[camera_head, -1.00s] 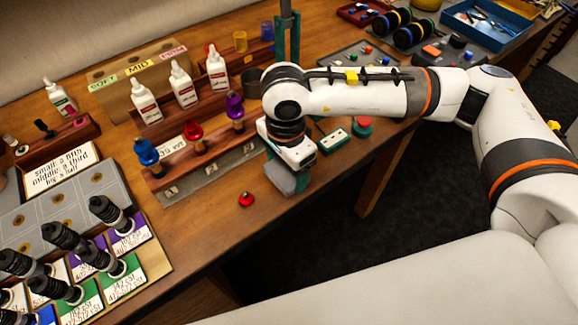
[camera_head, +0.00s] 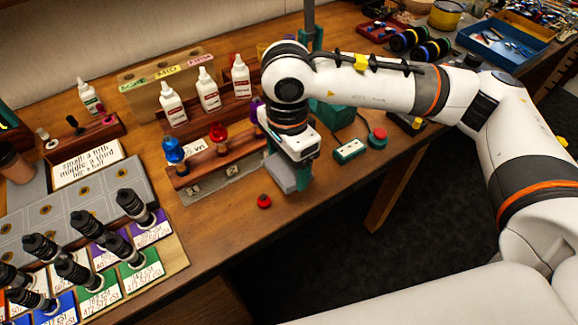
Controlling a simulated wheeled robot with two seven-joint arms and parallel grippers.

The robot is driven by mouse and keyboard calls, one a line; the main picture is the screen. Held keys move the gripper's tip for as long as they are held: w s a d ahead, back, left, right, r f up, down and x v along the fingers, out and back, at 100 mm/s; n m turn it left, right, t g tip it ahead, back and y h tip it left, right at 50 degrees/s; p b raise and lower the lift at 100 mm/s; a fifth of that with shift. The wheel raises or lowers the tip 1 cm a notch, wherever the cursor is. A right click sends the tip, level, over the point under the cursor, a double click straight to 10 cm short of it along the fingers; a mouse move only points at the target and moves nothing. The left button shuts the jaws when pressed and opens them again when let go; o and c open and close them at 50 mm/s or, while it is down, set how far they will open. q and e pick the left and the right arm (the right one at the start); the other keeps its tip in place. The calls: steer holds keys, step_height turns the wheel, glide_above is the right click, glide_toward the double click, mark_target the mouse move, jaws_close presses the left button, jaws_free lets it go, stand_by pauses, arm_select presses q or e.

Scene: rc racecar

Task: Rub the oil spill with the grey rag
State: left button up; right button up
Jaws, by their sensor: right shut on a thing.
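My right gripper (camera_head: 291,176) comes in from the right and points down over the front part of the wooden bench. It is shut on a grey piece (camera_head: 280,173), which looks like the grey rag and sits low at the bench surface. I cannot tell whether the rag touches the wood. A green part shows beside it. No oil spill can be made out; the wood under and behind the gripper is hidden. My left gripper is not in view.
A small red cap (camera_head: 264,201) lies just left of the gripper, near the front edge. A green box with a red button (camera_head: 377,137) is to the right. Bare wood (camera_head: 215,225) lies front left.

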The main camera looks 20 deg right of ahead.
steer(key=shift+r, duration=1.1)
steer(key=shift+p, duration=0.3)
